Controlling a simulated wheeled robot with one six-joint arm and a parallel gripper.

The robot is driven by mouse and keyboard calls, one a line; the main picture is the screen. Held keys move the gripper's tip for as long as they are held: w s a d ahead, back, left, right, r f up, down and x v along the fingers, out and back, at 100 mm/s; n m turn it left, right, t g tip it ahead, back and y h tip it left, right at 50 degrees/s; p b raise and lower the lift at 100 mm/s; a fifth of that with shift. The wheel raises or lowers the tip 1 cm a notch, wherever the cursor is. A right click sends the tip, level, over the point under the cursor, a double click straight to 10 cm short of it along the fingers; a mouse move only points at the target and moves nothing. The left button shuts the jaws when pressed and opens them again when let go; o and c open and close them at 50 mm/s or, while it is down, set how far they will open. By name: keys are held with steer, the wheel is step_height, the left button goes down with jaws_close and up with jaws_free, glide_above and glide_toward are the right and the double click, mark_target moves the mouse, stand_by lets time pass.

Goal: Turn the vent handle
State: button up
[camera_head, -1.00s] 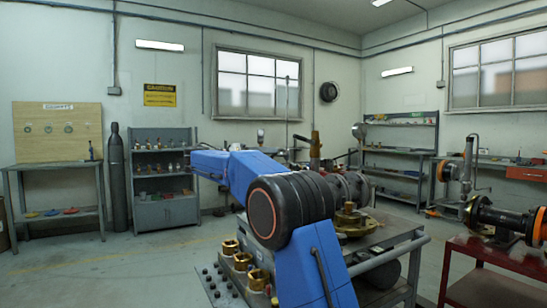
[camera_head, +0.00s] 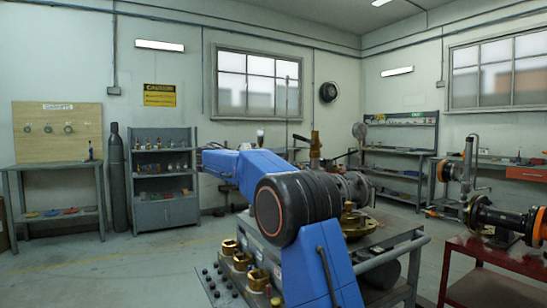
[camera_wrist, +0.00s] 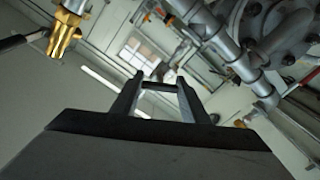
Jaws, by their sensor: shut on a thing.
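In the wrist view my gripper (camera_wrist: 160,82) shows as two dark fingers, shut on a narrow dark bar (camera_wrist: 160,88) that spans between them. I cannot tell whether this bar is the vent handle. A brass fitting (camera_wrist: 66,30) is at the upper left of that view, apart from the fingers, with a black lever (camera_wrist: 22,41) beside it. Grey flanged pipework (camera_wrist: 235,55) fills the upper right. In the head view, my blue arm hides much of the bench, and the gripper and what it holds cannot be made out.
A metal bench (camera_head: 400,245) with a brass valve part (camera_head: 352,222) stands behind my arm. A red cart (camera_head: 490,265) with a pipe assembly (camera_head: 500,220) is at right. Floor is clear at left.

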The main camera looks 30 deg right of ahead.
steer(key=shift+n, duration=0.3)
steer(key=n, duration=0.4)
steer(key=shift+n, duration=0.3)
steer(key=n, duration=0.5)
steer(key=shift+n, duration=0.3)
steer(key=o, duration=1.1)
steer(key=shift+c, duration=0.2)
steer(key=a, duration=1.7)
steer(key=shift+s+a, duration=0.25)
